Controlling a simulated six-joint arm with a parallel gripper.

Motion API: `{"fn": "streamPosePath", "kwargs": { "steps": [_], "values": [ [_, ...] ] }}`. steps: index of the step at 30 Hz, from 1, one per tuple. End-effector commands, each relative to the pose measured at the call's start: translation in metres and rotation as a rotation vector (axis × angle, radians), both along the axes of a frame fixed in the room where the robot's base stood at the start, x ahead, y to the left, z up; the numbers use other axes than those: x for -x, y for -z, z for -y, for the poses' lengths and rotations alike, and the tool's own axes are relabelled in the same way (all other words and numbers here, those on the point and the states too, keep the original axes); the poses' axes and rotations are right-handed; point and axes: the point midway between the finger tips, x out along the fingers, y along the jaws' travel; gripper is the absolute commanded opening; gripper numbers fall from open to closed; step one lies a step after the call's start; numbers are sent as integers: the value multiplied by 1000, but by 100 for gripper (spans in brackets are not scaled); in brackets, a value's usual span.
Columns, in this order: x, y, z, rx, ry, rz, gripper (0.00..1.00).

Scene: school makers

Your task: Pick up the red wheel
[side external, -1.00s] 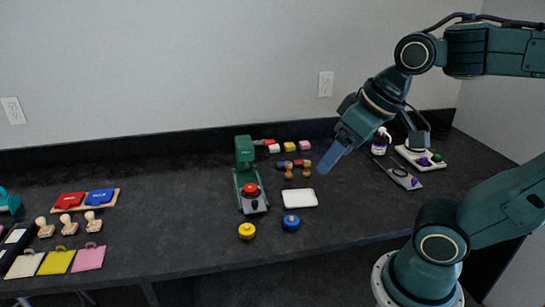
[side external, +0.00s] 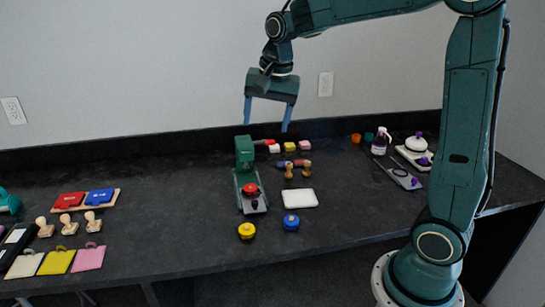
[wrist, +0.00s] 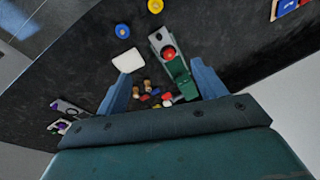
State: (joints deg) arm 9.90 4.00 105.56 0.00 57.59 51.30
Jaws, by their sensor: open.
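A round red wheel (side external: 250,188) sits on the base of a green press-like machine (side external: 244,155) in the middle of the table. In the wrist view the red wheel (wrist: 168,53) shows between and beyond my fingers, on the machine (wrist: 181,78). My gripper (side external: 266,125) is open and empty, pointing down, high above the back of the table and apart from the machine. Its two blue fingers also show spread in the wrist view (wrist: 160,70).
A yellow round piece (side external: 247,231) and a blue one (side external: 291,222) lie in front of the machine, with a white pad (side external: 300,198) to its right. Small stamps and blocks (side external: 289,147) lie behind. Stamps and coloured pads fill the left; the table between is clear.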

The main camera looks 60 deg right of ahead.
Motion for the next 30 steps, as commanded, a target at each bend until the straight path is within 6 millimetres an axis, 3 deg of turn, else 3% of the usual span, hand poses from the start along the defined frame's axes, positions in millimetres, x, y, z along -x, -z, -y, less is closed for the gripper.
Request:
{"fn": "streamPosePath", "kwargs": {
  "steps": [6, 18, 24, 30],
  "values": [
    [-44, 29, 24, -45, 211, -51, 70],
    [-108, 100, 72, -107, 608, -134, 70],
    [-128, 138, 94, -126, 782, -171, 70],
    [-137, 160, 105, -134, 878, -186, 70]
  ]
}}
